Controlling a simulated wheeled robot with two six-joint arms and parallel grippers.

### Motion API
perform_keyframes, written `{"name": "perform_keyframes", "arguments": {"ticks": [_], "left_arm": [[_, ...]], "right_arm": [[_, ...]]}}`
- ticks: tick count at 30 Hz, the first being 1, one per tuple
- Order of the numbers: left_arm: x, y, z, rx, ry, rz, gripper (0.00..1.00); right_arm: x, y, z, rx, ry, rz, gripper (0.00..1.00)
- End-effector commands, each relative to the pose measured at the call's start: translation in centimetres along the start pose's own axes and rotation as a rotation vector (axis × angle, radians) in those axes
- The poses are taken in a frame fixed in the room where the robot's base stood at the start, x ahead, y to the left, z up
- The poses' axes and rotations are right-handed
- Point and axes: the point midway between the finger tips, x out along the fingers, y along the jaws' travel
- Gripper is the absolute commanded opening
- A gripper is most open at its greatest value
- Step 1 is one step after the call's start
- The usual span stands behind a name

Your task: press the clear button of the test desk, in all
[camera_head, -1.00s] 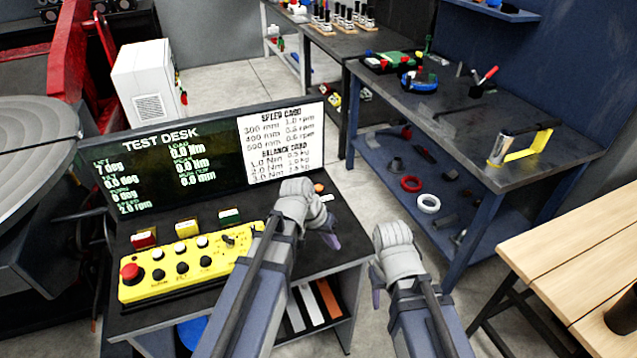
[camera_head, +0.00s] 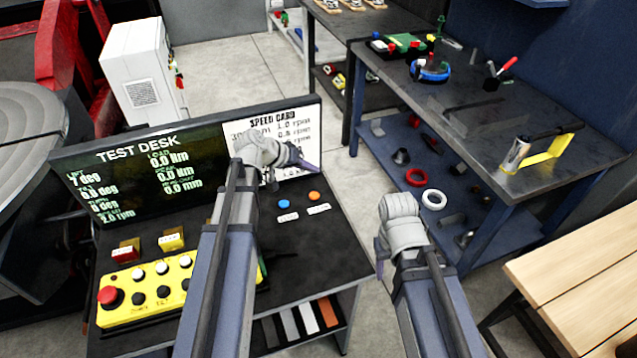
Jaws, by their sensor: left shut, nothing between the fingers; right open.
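The test desk (camera_head: 335,245) has a dark top and a tilted display (camera_head: 125,180) at its back. A blue button (camera_head: 284,203) and an orange button (camera_head: 314,196) sit on its right part, each with a small white label in front; the labels are too small to read. My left gripper (camera_head: 306,163) is shut and empty, in front of the display's white card and behind the two buttons in the picture, seemingly above the desk. My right gripper (camera_head: 379,256) is open and empty, off the desk's right edge. Its fingers are mostly hidden by its wrist.
A yellow control box (camera_head: 140,309) with a red mushroom button (camera_head: 109,296) is on the desk's left, partly hidden by my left arm. A blue workbench (camera_head: 470,130) stands behind right, a wooden table (camera_head: 575,265) at right. Floor shows between them.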

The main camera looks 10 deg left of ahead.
Motion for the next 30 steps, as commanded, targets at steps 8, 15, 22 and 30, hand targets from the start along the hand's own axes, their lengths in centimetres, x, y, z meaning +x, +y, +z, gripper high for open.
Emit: {"name": "perform_keyframes", "arguments": {"ticks": [8, 15, 22, 30], "left_arm": [[0.0, 0.0, 0.0, 0.0, -0.001, 0.0, 0.0], [0.1, -0.1, 0.1, 0.0, -0.001, 0.0, 0.0], [1.2, -0.8, 0.9, 0.0, -0.001, 0.0, 0.0], [3.6, -2.6, 2.7, 0.0, -0.001, 0.0, 0.0]], "right_arm": [[0.0, 0.0, 0.1, 0.0, 0.0, 0.0, 0.5], [0.2, 0.0, 0.0, 0.0, 0.0, 0.0, 0.5], [1.7, -0.2, -0.1, 0.0, 0.0, 0.0, 0.5], [5.1, -0.5, -0.3, 0.0, 0.0, 0.0, 0.5]]}}
